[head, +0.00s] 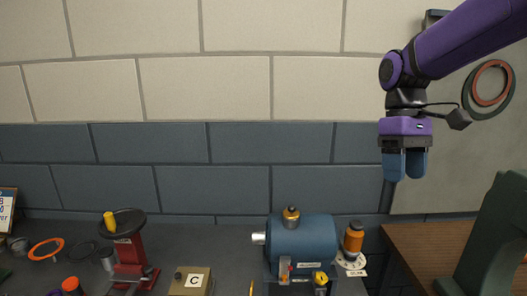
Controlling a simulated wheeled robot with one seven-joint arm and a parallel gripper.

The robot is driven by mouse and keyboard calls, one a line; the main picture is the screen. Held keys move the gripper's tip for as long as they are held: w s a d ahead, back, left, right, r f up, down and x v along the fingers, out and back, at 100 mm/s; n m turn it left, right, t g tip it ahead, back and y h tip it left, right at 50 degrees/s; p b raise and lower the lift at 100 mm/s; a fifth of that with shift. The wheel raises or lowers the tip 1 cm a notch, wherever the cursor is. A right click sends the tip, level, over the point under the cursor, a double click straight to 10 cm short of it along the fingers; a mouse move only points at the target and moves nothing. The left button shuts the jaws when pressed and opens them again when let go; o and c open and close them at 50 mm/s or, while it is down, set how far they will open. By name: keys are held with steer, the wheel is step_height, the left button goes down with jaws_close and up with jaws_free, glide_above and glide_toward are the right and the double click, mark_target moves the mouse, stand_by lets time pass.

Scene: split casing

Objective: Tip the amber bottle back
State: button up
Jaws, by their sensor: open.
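An amber bottle (353,238) with a darker top stands on a white round plate at the right end of the blue motor casing (303,245). It looks upright or nearly so; I cannot tell any slight tilt. My gripper (404,166), purple with blue fingers, points down, high above the bench and to the right of the bottle. It is open and holds nothing that I can see. The bottle is well apart from the fingers.
A small amber-and-dark fitting (291,214) sits on top of the casing. A red stand with a dark disc (123,223) and a box marked C (191,281) are to the left. A dark green upright block (490,240) stands on the wooden surface (410,245) at right.

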steer(key=s+d+m+t, duration=0.2)
steer(key=s+t, duration=0.2)
steer(key=s, duration=0.3)
steer(key=s+d+m+t, duration=0.2)
steer(key=s+t, duration=0.3)
steer(key=s, duration=0.3)
steer(key=shift+d+r+m, duration=0.15)
steer(key=shift+r+m, duration=0.1)
steer(key=shift+m, duration=0.45)
steer(key=n+g, duration=0.2)
steer(key=g, duration=0.3)
glide_above(357, 224)
step_height(357, 224, down, 9)
step_height(357, 224, down, 10)
steer(key=shift+f, duration=0.1)
